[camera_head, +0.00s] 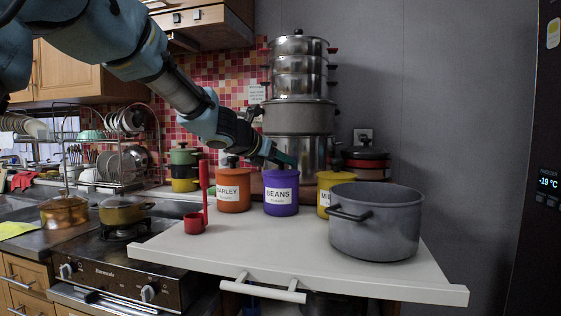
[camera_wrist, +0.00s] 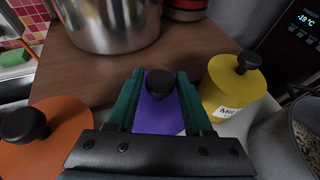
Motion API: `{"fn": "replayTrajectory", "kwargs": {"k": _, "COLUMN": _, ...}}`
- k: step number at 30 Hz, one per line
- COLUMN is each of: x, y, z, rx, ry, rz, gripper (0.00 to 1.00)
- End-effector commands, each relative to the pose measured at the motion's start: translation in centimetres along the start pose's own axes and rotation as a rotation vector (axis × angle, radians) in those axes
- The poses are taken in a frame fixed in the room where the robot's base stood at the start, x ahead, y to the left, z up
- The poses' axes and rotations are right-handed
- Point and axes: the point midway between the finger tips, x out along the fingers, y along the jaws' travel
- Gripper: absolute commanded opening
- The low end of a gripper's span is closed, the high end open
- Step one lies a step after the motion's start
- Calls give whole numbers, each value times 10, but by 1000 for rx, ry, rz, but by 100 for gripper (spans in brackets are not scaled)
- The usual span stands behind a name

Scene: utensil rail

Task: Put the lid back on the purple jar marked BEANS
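The purple jar marked BEANS (camera_head: 281,192) stands upright on the white board between an orange jar and a yellow jar. My gripper (camera_head: 285,162) is directly above it, pointing down at its top. In the wrist view, my teal fingers (camera_wrist: 158,98) stand apart on either side of a black knob (camera_wrist: 160,84). Purple lid surface (camera_wrist: 158,118) shows below the knob, between the fingers. A little purple seems to show beside the knob, so the fingers look open around it. The fingers hide most of the lid's edge, and I cannot tell how it sits on the rim.
The orange BARLEY jar (camera_head: 233,192) is close on the left and the yellow jar (camera_head: 333,186) close on the right, both lidded. A large grey pot (camera_head: 378,225) stands at right. A red ladle (camera_head: 196,222) is front left. Stacked pots (camera_head: 300,118) rise behind.

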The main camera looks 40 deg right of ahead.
Motion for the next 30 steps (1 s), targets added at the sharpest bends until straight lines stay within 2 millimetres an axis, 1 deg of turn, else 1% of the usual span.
{"fn": "replayTrajectory", "kwargs": {"k": 1, "x": 0, "y": 0, "z": 0, "rx": 0, "ry": 0, "rz": 0, "gripper": 57}}
{"fn": "replayTrajectory", "kwargs": {"k": 3, "x": 0, "y": 0, "z": 0, "rx": 0, "ry": 0, "rz": 0, "gripper": 65}}
{"fn": "replayTrajectory", "kwargs": {"k": 6, "x": 0, "y": 0, "z": 0, "rx": 0, "ry": 0, "rz": 0, "gripper": 74}}
{"fn": "replayTrajectory", "kwargs": {"k": 13, "x": -1, "y": 0, "z": 0, "rx": 0, "ry": 0, "rz": 0, "gripper": 74}}
{"fn": "replayTrajectory", "kwargs": {"k": 16, "x": -6, "y": 0, "z": 0, "rx": 1, "ry": -1, "rz": 0, "gripper": 74}}
{"fn": "replayTrajectory", "kwargs": {"k": 20, "x": -25, "y": 1, "z": 0, "rx": 2, "ry": -1, "rz": 2, "gripper": 74}}
{"fn": "replayTrajectory", "kwargs": {"k": 27, "x": -73, "y": 0, "z": 1, "rx": 3, "ry": -2, "rz": 2, "gripper": 74}}
{"fn": "replayTrajectory", "kwargs": {"k": 30, "x": -89, "y": 0, "z": 0, "rx": 1, "ry": -2, "rz": 2, "gripper": 74}}
